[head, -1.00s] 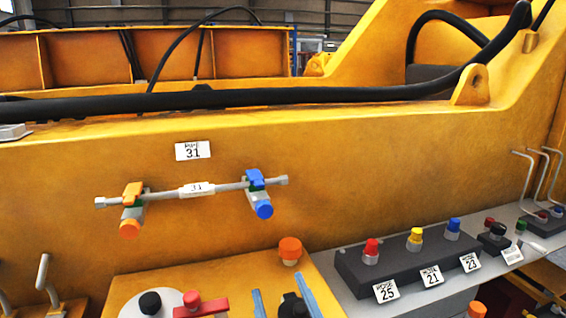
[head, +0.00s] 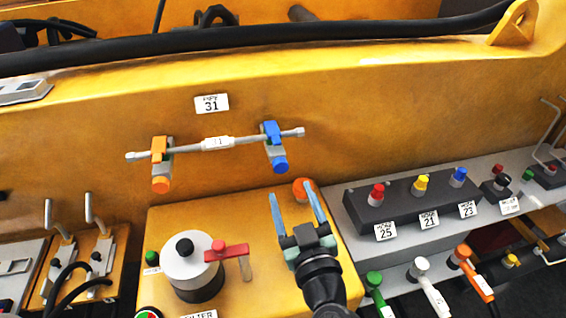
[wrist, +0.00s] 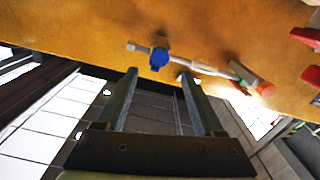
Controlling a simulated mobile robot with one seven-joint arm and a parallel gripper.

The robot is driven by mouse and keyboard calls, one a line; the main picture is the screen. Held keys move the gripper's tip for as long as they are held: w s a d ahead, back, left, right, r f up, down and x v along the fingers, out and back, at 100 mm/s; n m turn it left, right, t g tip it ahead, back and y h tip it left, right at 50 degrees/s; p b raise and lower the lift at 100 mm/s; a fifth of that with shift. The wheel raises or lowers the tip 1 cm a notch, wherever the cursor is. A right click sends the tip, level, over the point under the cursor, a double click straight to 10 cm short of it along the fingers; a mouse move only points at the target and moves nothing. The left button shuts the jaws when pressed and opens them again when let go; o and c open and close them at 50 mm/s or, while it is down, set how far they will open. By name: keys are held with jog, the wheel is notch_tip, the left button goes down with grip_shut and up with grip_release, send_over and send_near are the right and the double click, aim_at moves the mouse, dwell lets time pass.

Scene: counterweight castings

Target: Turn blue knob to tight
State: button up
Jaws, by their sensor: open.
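A grey pipe (head: 190,149) labelled 31 runs along the yellow wall in the head view. At its right end is a valve with a blue handle (head: 271,131) on top and a round blue knob (head: 280,165) below. The knob also shows in the wrist view (wrist: 158,59), just beyond the fingertips and roughly between them. My gripper (head: 291,190) is open, its two blue fingers pointing up a little below the blue knob, apart from it and empty. Its fingers also show in the wrist view (wrist: 158,74). No marking for tight is readable.
An orange knob (head: 161,184) hangs at the pipe's left end. Below are a white round filter housing (head: 193,259) with a red handle (head: 227,252) and a dark box (head: 400,206) with red, yellow and blue buttons. A black hose (head: 240,38) crosses above. The wall around the valve is clear.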

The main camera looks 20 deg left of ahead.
aim_at(281, 168)
jog(key=p+x, duration=0.1)
jog(key=x, duration=0.7)
jog(key=shift+p, duration=0.35)
grip_shut()
